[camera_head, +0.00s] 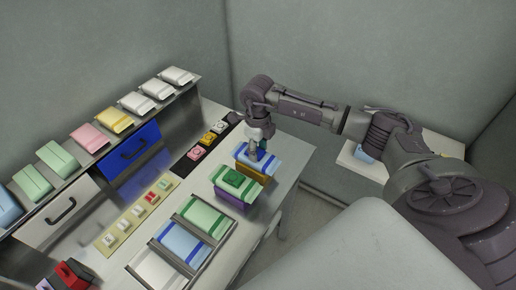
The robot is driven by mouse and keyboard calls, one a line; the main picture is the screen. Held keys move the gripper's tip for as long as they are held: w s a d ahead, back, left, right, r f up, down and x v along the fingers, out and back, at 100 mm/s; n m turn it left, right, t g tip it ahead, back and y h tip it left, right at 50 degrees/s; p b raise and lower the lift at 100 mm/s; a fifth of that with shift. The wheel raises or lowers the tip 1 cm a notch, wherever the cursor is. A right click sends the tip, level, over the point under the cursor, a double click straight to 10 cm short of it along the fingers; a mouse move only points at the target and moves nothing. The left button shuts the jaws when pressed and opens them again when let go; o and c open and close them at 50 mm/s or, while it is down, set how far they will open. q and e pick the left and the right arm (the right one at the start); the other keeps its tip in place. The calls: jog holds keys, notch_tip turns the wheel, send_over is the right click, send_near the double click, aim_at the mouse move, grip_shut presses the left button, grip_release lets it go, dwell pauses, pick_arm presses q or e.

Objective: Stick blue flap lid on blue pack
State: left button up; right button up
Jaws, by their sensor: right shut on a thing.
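The blue pack (270,164) lies on an orange-yellow stand (252,174) near the far end of the table. My right gripper (256,152) points down over the middle of this pack. It is shut on a small blue piece, which looks like the blue flap lid (257,156). The lid is at or just above the pack's top; I cannot tell whether they touch. The fingers hide part of both. My left gripper is not in view.
A green pack (221,176) with a green lid (234,179) sits on a purple stand close by. A tray (153,247) holds green, blue and white packs. A shelf of several packs stands left.

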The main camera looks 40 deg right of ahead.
jog(key=shift+s+f+b, duration=0.1)
jog(key=shift+f+b, duration=0.3)
dwell(1.4)
jog(key=o, duration=0.8)
notch_tip(320, 180, up, 12)
jog(key=shift+r, duration=0.1)
dwell(0.4)
